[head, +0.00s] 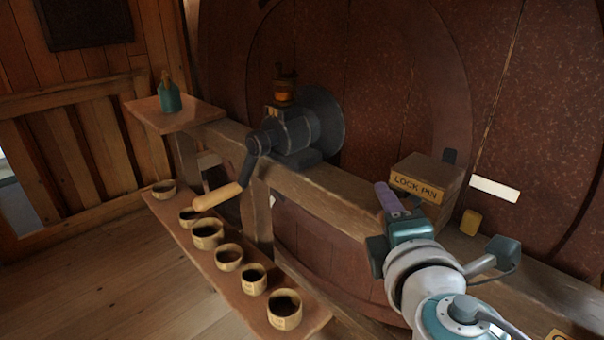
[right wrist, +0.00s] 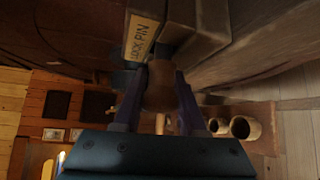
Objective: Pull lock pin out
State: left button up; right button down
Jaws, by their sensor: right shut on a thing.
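The wooden lock pin block (head: 449,178), with a yellow LOCK PIN label, sits on the long beam at the right in the head view. Its label (right wrist: 140,38) shows at the top of the right wrist view. My right gripper (head: 387,197) is at the block's left side. In the right wrist view its two purple fingers (right wrist: 159,92) are shut on the brown rounded head of the lock pin (right wrist: 160,84), one finger on each side. The pin's shaft is hidden, so I cannot tell how deep it sits. My left gripper is in neither view.
A dark crank mechanism (head: 297,130) with a wooden handle (head: 217,197) stands on the beam (head: 345,190). Below is a shelf (head: 312,316) with several small cups. A teal bottle (head: 169,98) stands on a side ledge. A yellow block (head: 470,222) lies right of the lock pin block.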

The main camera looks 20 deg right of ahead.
dwell(0.3)
jog(key=a, duration=0.1)
jog(key=s+a, duration=0.1)
jog(key=a, duration=0.1)
jog(key=shift+a+r+b, duration=0.1)
jog(key=shift+b, duration=0.2)
jog(key=c, duration=0.9)
grip_release()
jog(key=shift+s, duration=0.1)
jog(key=shift+o, duration=0.7)
jog(key=shift+a, duration=0.1)
jog(key=shift+s, duration=0.1)
